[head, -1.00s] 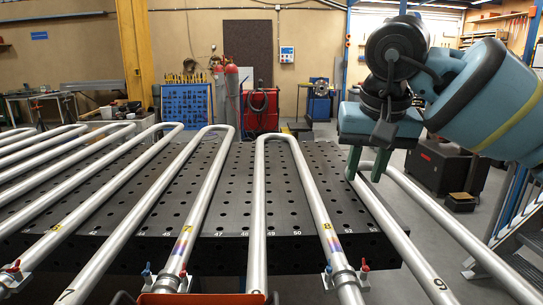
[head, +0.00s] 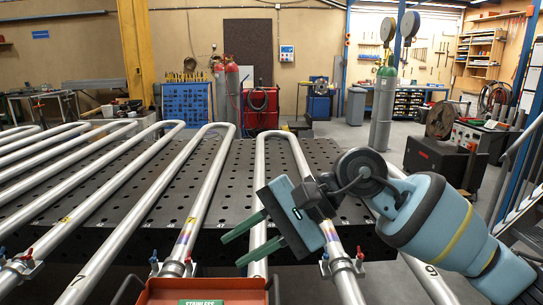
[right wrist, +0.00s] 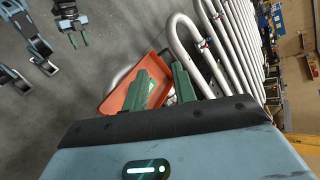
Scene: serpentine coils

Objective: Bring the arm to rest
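My right gripper (head: 231,251) is in the lower middle of the head view, tilted, its two green fingers apart with nothing between them. It is in front of a bent steel tube (head: 258,190) and above the orange tray's level. In the right wrist view its fingers (right wrist: 164,66) show apart, over the orange tray (right wrist: 118,98). My left gripper is outside the head view. It shows small at the upper left of the right wrist view (right wrist: 79,42), with two green fingers apart and empty, over the grey floor.
Long serpentine steel tubes (head: 205,190) lie across the black perforated table (head: 320,160) and reach towards me. Red and blue handled clamps (head: 174,268) stand near the front. The orange tray (head: 200,292) holds a green item marked STAINLESS. A dark cabinet (head: 445,162) stands at the right.

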